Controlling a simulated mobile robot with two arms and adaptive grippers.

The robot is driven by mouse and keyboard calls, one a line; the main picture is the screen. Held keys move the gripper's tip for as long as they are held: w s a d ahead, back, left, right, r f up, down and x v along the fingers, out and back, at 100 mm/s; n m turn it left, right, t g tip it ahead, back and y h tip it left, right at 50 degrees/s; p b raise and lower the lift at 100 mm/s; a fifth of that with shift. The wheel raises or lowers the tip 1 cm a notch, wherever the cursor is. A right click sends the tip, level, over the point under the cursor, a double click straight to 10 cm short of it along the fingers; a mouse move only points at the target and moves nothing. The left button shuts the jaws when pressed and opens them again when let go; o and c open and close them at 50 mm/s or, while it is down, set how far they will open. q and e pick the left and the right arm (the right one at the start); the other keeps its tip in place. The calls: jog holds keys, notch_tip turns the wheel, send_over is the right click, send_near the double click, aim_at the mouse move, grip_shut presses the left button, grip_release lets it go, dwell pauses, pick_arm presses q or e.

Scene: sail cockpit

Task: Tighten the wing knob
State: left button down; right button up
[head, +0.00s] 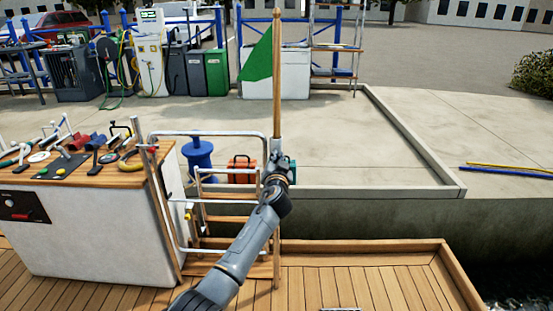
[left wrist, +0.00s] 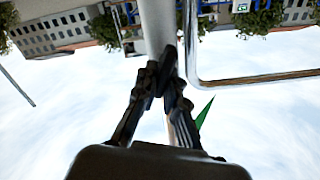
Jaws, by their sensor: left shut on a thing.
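A wooden flagpole (head: 278,70) with a green flag (head: 258,60) stands upright at the boat's rail in the head view. Its lower part meets a pale metal tube, which shows in the left wrist view (left wrist: 157,25). My left gripper (head: 279,165) is at this tube, at the foot of the visible pole. In the left wrist view my left gripper (left wrist: 167,78) has its fingertips close together against the tube, shut on what appears to be the wing knob. The knob itself is hidden by the fingers. My right gripper is not in view.
A bent metal rail (head: 205,134) and a boarding ladder (head: 232,199) stand left of the gripper. A white console (head: 85,225) with a cluttered wooden top is further left. A red case (head: 242,169) and blue bollard (head: 199,153) sit on the quay behind.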

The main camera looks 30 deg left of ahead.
pick_arm(q)
jog(key=shift+m, duration=1)
jog(key=shift+w+d+f+m, duration=0.1)
jog(key=shift+d+m, duration=0.05)
jog(key=shift+m, duration=0.75)
jog(key=m, duration=0.2)
jog(key=shift+d+f+m+p, duration=0.1)
jog(key=shift+f+m+p, duration=0.05)
jog(key=shift+m+p, duration=0.25)
jog(key=shift+d+f+m+p, duration=0.15)
jog(key=shift+m+p, duration=0.1)
jog(key=shift+m, duration=0.8)
jog(key=shift+a+f+m+p, duration=0.1)
jog(key=shift+m+p, duration=0.15)
jog(key=shift+m, duration=0.85)
jog(key=shift+d+f+m+p, duration=0.15)
jog(key=shift+m+p, duration=0.1)
jog(key=shift+m, duration=0.8)
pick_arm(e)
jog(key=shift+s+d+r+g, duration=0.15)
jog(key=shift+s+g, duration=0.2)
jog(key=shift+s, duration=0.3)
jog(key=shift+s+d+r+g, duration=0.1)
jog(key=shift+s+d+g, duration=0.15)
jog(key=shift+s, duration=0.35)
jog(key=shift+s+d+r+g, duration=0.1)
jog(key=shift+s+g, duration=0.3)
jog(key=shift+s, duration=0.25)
pick_arm(q)
jog(key=shift+a, duration=0.1)
